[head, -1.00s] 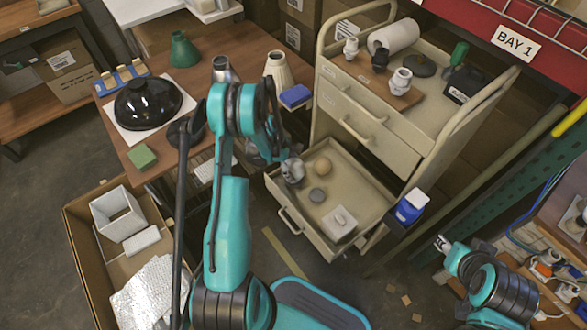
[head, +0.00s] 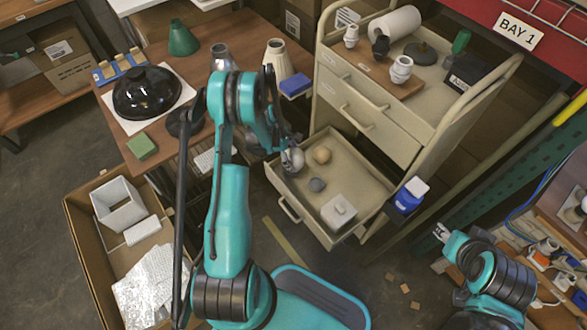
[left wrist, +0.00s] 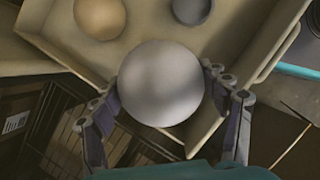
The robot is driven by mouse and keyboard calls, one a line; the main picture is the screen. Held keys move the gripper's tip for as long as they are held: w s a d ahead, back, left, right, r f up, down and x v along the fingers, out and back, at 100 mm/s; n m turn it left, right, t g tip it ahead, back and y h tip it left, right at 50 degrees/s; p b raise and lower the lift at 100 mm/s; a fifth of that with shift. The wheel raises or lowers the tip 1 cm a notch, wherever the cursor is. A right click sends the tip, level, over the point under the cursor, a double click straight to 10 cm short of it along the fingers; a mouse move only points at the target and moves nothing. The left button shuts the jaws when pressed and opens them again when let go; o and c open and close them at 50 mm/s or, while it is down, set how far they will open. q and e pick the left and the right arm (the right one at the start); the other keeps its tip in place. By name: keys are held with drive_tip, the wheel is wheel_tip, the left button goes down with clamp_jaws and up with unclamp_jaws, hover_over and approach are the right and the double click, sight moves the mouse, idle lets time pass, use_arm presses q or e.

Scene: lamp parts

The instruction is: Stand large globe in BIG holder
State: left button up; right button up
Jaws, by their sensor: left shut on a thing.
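My left gripper (head: 289,150) is shut on a large pale grey globe (head: 293,161), at the left side of the open cart drawer (head: 340,241). In the left wrist view the globe (left wrist: 160,83) sits between the two fingers of the gripper (left wrist: 167,108), with the drawer behind it. A beige ball (head: 321,155) and a smaller grey ball (head: 317,185) lie in the drawer. Cup-like holders stand on a board on the cart top: a white one (head: 401,69), a black one (head: 381,46) and another white one (head: 351,36). I cannot read a BIG label. My right gripper (head: 441,231) is small and unclear.
The drawer also holds a whitish box (head: 338,211). A wooden table (head: 208,50) bears a black dome (head: 147,92) and a beige cone (head: 275,59). An open carton (head: 85,233) stands on the floor at left.

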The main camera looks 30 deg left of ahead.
use_arm(q)
drive_tip(key=shift+f, duration=1.05)
idle(1.6)
drive_tip(key=o, duration=1.1)
drive_tip(key=shift+o, duration=0.2)
drive_tip(key=v, duration=1.2)
